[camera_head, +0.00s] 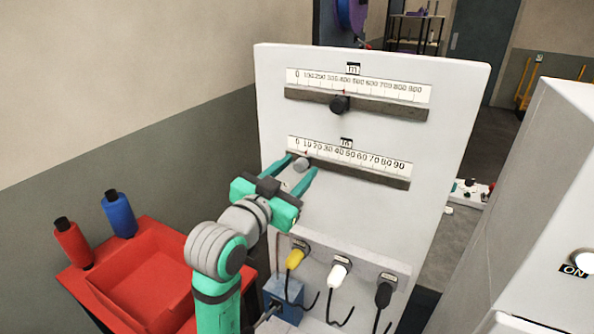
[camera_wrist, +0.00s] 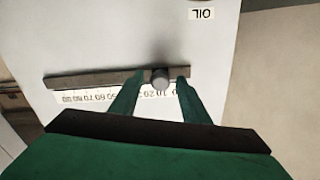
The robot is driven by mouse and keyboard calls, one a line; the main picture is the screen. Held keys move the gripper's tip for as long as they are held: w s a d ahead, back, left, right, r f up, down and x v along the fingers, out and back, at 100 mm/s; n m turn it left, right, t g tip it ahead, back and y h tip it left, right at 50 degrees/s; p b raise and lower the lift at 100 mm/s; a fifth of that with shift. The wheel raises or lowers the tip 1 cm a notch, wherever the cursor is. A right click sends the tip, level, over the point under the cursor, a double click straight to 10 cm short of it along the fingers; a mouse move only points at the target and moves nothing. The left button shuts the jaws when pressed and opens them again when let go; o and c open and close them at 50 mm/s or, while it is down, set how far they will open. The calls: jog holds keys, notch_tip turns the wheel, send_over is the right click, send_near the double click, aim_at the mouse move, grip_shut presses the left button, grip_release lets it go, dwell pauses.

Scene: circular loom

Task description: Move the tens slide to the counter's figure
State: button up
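The tens slide has a grey round knob (camera_head: 301,164) near the left end of the lower dark slot, about below the 10 of the scale (camera_head: 350,155) running 0 to 90. My gripper (camera_head: 301,167) is open, with one green finger on each side of the knob. In the wrist view the knob (camera_wrist: 160,80) sits between the fingertips, with a gap on both sides. A small red mark shows by the 10. No counter reading is legible in either view.
An upper slide with a black knob (camera_head: 340,104) sits on the same white panel (camera_head: 440,130). Yellow, white and black plugs (camera_head: 338,273) hang below. A red tray (camera_head: 150,285) with red and blue spools stands left, and a white cabinet (camera_head: 545,220) stands right.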

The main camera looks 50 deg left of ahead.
jog(key=v, duration=1)
jog(key=shift+s+d, duration=0.15)
jog(key=shift+s, duration=0.15)
jog(key=shift+f, duration=0.15)
jog(key=shift+s, duration=0.15)
dwell(0.7)
dwell(0.6)
jog(key=shift+c, duration=0.7)
